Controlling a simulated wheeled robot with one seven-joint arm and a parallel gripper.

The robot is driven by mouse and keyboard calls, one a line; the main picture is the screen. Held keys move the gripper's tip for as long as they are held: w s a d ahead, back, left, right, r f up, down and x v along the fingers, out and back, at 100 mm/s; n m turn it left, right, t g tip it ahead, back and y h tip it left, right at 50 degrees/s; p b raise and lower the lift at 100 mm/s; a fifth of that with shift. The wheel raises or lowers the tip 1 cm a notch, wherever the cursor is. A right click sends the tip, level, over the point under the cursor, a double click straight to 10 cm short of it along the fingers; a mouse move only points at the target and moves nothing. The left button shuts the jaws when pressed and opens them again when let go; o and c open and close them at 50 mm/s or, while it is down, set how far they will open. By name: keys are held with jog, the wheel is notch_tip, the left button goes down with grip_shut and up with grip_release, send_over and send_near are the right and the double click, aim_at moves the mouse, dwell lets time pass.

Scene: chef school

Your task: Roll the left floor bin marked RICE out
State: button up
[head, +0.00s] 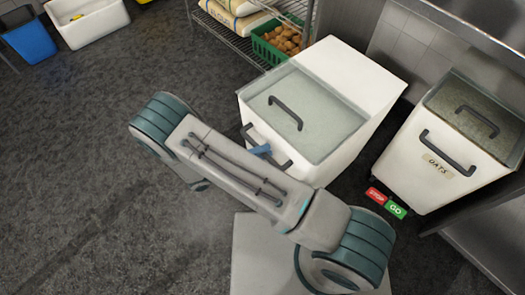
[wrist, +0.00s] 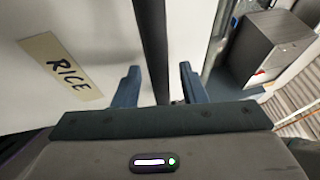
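The RICE bin (head: 345,70) is the left of two white floor bins, with a see-through lid and a lid handle (head: 286,112). Its dark front handle (head: 283,163) is partly hidden by my arm. My gripper (head: 262,149) is at this handle, mostly hidden in the head view. In the wrist view my gripper (wrist: 160,85) is open, its blue fingers on either side of the dark handle bar (wrist: 150,40). The RICE label (wrist: 62,70) is left of the fingers.
The OATS bin (head: 438,150) stands to the right, with red STOP (head: 376,196) and green GO (head: 396,210) tags before it. A wire shelf with a green crate (head: 268,48) is behind. A white tub (head: 88,20) and blue bin (head: 30,40) stand far left. Floor at left (head: 80,150) is clear.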

jog(key=shift+a, duration=0.1)
dwell(0.3)
jog(key=v, duration=1.3)
jog(key=shift+s+a, duration=0.15)
jog(key=shift+a, duration=0.15)
jog(key=w+d+r+m+g+y+p, duration=0.25)
jog(key=d+r+m, duration=0.3)
jog(key=r, duration=0.35)
jog(key=w+d+r+m+g+y+p, duration=0.2)
jog(key=d+r+m+g+y+p, duration=0.3)
jog(key=r, duration=0.5)
jog(key=w+d+r+m+g+y+p, duration=0.2)
jog(key=d+r+m+p, duration=0.15)
jog(key=r+m, duration=0.45)
jog(key=s+d+r+m+t+y+p, duration=0.2)
jog(key=s+d+r+m+y+p, duration=0.1)
jog(key=r+m, duration=0.4)
jog(key=s+d+r+m+t+y+p, duration=0.1)
jog(key=s+d+r+m+y+p, duration=0.2)
jog(key=d+r+m, duration=0.3)
jog(key=s+d+r+m+t+y+p, duration=0.2)
jog(key=d+r+m+p, duration=0.3)
jog(key=r, duration=0.6)
jog(key=s+m+y, duration=0.1)
jog(key=m, duration=0.1)
jog(key=shift+s+r+m+t, duration=0.2)
jog(key=shift+r+m+t, duration=0.05)
jog(key=shift+m+t, duration=0.1)
